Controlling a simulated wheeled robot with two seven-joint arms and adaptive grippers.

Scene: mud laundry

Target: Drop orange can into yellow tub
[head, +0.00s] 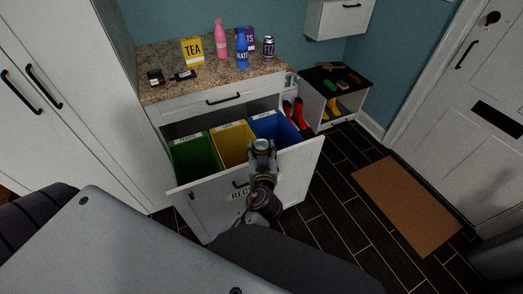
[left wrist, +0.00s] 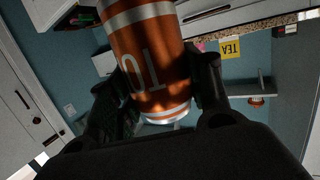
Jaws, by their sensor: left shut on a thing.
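The orange can (left wrist: 150,62) with silver bands and white lettering fills the middle of the left wrist view. My left gripper (left wrist: 158,82) is shut on it, one finger on each side. In the head view the left gripper (head: 262,152) is near the front of the open drawer, with the can's silver end (head: 262,144) showing between its fingers. It overlaps the front of the blue tub (head: 284,130) in the picture. The yellow tub (head: 226,132) is just left of the gripper, between the green and blue tubs. My right gripper is not in view.
The green tub (head: 190,153) is at the left of the pulled-out drawer (head: 296,172). The counter (head: 215,77) above holds a yellow tea box (head: 192,51), a pink bottle (head: 220,42), a blue bottle (head: 241,52) and a dark can (head: 268,47).

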